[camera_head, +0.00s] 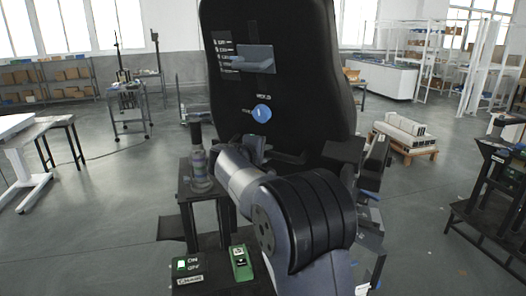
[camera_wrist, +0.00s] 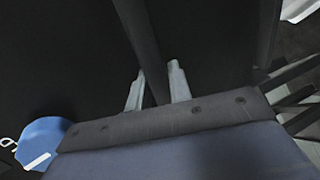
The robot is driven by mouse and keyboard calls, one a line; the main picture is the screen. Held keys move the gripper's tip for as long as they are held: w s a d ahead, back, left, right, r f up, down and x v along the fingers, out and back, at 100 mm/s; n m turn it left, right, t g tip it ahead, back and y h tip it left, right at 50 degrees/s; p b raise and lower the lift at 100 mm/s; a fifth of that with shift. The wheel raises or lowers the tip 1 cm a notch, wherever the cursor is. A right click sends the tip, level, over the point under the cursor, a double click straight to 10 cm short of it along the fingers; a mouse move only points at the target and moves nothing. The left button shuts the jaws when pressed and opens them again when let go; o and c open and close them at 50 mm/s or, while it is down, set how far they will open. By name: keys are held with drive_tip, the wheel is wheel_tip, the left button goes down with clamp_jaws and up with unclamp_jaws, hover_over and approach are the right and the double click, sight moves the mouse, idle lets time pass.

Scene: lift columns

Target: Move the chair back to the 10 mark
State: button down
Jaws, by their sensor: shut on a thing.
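The tall black chair back (camera_head: 300,85) stands upright in the middle of the head view. A printed scale (camera_head: 225,50) is at its upper left beside a blue-grey pointer-like piece (camera_head: 255,58); the scale figures are too small to read. A round blue knob (camera_head: 262,113) sits lower on the panel and shows at the lower left of the wrist view (camera_wrist: 42,140). My gripper (camera_wrist: 157,75) is shut on a dark upright bar (camera_wrist: 143,38), one pale finger on each side. In the head view my arm hides most of the grip.
A dark stand (camera_head: 203,192) with a bottle-shaped piece is left of my arm. An ON/OFF switch (camera_head: 187,265) and a green box (camera_head: 240,262) are in front. A dark bench (camera_head: 495,200) is at right. Open floor lies left and right.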

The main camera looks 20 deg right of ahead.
drive_tip(key=c, duration=1.3)
unclamp_jaws()
drive_tip(key=shift+c, duration=0.2)
drive_tip(key=shift+s+a, duration=0.1)
drive_tip(key=b+v, duration=0.3)
drive_tip(key=v, duration=0.7)
drive_tip(key=shift+s+a, duration=0.15)
drive_tip(key=shift+s, duration=0.05)
drive_tip(key=shift+r, duration=0.15)
drive_tip(key=p+x, duration=0.3)
drive_tip(key=x, duration=0.8)
drive_tip(key=shift+s+a+f+b, duration=0.1)
drive_tip(key=shift+a+f+b, duration=0.05)
drive_tip(key=shift+f+b, duration=0.35)
drive_tip(key=shift+s+a+r+b, duration=0.1)
drive_tip(key=shift+s+a+b, duration=0.15)
drive_tip(key=shift+b, duration=0.1)
